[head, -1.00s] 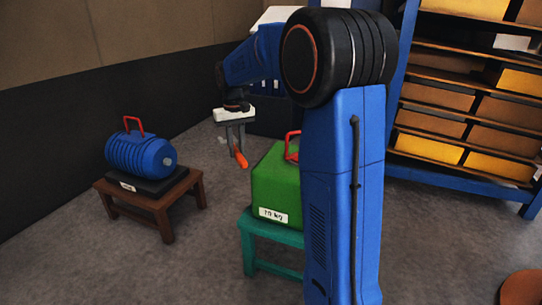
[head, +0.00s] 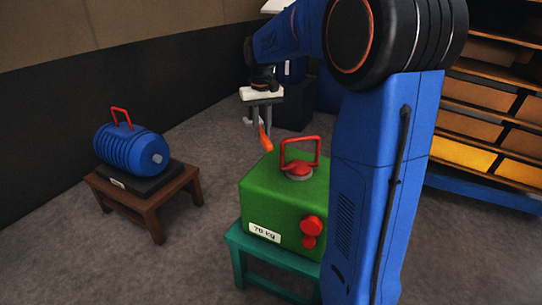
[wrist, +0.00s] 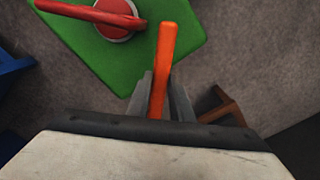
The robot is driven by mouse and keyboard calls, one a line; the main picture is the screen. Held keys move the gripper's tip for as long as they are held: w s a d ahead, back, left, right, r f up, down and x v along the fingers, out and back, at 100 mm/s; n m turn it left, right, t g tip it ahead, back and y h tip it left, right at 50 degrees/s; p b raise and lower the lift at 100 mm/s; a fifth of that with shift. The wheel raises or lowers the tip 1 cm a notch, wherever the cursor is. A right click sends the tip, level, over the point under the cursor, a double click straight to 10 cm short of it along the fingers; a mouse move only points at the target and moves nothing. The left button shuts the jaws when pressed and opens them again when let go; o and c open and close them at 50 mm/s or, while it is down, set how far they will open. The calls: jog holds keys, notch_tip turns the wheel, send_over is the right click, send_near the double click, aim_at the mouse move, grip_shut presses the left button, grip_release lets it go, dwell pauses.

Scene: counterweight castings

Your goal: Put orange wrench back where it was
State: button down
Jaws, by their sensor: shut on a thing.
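The orange wrench (head: 264,138) is held in my gripper (head: 259,122), which is shut on it. In the head view it hangs in the air close to the back left of the green 70 kg casting (head: 268,200). In the wrist view the wrench (wrist: 164,62) sticks out between the fingers (wrist: 160,100) and overlaps the edge of the green casting (wrist: 160,35). I cannot tell whether it touches the casting. The wrench's far part is hidden by the fingers in the head view.
The green casting, with a red handle (head: 300,150) and red knobs (head: 310,227), stands on a teal stool (head: 245,255). A blue casting (head: 130,150) sits on a brown stool (head: 150,208) at left. Shelves with boxes (head: 490,105) stand at right. Open floor lies between the stools.

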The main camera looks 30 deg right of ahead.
jog(key=f, duration=0.6)
jog(key=shift+w+d, duration=0.1)
jog(key=shift+d, duration=0.25)
jog(key=shift+f, duration=2.25)
jog(key=shift+f, duration=0.1)
jog(key=c, duration=1.6)
grip_release()
jog(key=shift+o, duration=0.2)
